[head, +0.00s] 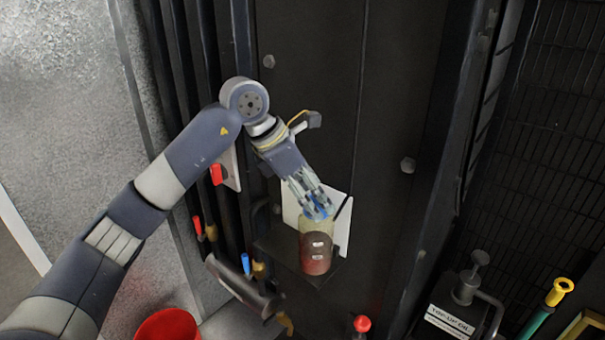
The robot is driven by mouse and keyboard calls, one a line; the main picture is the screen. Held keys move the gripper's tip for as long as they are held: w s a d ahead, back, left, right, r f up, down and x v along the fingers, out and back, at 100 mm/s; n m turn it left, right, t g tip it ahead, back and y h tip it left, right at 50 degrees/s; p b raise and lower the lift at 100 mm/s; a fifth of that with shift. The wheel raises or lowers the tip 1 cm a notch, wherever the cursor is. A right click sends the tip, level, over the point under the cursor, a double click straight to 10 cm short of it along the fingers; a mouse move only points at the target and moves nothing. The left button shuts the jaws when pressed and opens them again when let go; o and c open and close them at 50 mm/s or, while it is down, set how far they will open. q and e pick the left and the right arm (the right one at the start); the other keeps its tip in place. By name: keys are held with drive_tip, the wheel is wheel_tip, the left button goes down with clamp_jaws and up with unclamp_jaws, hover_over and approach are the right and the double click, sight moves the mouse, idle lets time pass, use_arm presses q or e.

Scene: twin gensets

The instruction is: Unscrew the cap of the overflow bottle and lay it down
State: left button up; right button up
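The overflow bottle (316,253) stands upright on a small dark shelf against the dark panel. Its upper part is pale and translucent, and its lower part is red-brown with small white labels. A blue cap (320,213) is at its top, partly hidden by my fingers. My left gripper (317,207) reaches down from the upper left, with its fingers around the cap; it looks shut on it. The cap appears at the bottle's mouth; whether it is still threaded on cannot be seen. My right gripper is not in view.
A white plate (343,235) is behind the bottle. Red-handled (198,228) and blue-handled (246,264) valves and pipes are at the left. A red bucket (168,327) is at the bottom left. A red knob (362,324) and a labelled dark device (452,318) are at the lower right.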

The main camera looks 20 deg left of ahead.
use_arm(q)
drive_tip(key=shift+f, duration=0.3)
drive_tip(key=shift+c, duration=1.1)
drive_tip(key=c, duration=0.9)
drive_tip(key=shift+d+n+t+y+b, duration=0.1)
drive_tip(key=shift+n+t+y+b, duration=0.4)
drive_tip(key=shift+n, duration=0.6)
drive_tip(key=shift+d+r+n+t+y+b, duration=0.1)
drive_tip(key=shift+n+t+y+b, duration=0.25)
drive_tip(key=shift+n, duration=0.85)
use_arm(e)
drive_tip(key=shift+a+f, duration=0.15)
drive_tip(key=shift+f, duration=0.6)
